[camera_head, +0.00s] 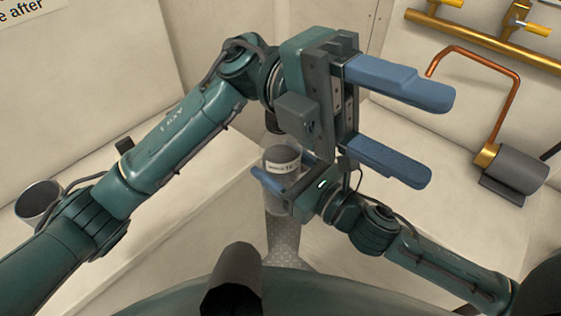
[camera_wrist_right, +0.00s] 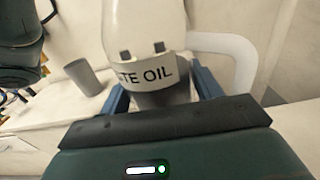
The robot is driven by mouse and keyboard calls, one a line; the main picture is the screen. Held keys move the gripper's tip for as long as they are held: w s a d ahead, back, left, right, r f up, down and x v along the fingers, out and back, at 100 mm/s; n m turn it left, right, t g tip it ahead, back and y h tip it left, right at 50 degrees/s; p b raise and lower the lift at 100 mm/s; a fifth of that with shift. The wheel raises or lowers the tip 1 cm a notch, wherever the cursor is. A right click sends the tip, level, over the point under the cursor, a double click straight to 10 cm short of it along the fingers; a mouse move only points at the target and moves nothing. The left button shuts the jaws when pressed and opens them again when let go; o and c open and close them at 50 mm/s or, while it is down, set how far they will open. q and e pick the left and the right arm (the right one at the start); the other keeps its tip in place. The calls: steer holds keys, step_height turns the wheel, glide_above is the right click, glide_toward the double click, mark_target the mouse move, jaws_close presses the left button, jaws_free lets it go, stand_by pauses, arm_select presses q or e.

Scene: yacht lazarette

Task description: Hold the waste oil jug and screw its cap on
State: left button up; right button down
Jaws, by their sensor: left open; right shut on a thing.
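The waste oil jug (camera_head: 283,158) is in the middle of the head view, grey with a white label, partly hidden by my arms. In the right wrist view the jug (camera_wrist_right: 148,20) has a pale upper body, a label ending in "TE OIL" and a pale handle loop on the right. My right gripper (camera_wrist_right: 160,88) is shut on the jug, with a blue finger on each side. My left gripper (camera_head: 432,138) is open and empty, above and right of the jug, its blue fingers pointing right.
A grey cup-like container (camera_head: 38,203) stands at the left on the pale bench. A grey cylinder (camera_wrist_right: 83,77) shows in the right wrist view. A brass pipe (camera_head: 480,40) with valves and a bent copper pipe (camera_head: 502,112) ending at a dark grey cylinder (camera_head: 517,168) are on the right.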

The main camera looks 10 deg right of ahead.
arm_select(q)
steer(key=w+f+n+t+y, duration=0.2)
steer(key=w+f+t+y, duration=0.4)
steer(key=f+t, duration=0.15)
steer(key=w+a+r+n+t+y, duration=0.1)
steer(key=w+a+t, duration=0.1)
steer(key=w+t, duration=0.1)
steer(key=w+a+r+n+t+y, duration=0.2)
steer(key=w+t, duration=0.1)
steer(key=w, duration=0.2)
steer(key=w+a+r+n+t+y, duration=0.1)
steer(key=w+a+n+t+y, duration=0.1)
steer(key=w+a+t, duration=0.1)
steer(key=shift+w+r, duration=0.3)
steer(key=shift+w, duration=0.2)
steer(key=shift+d, duration=0.1)
steer(key=shift+f, duration=4.05)
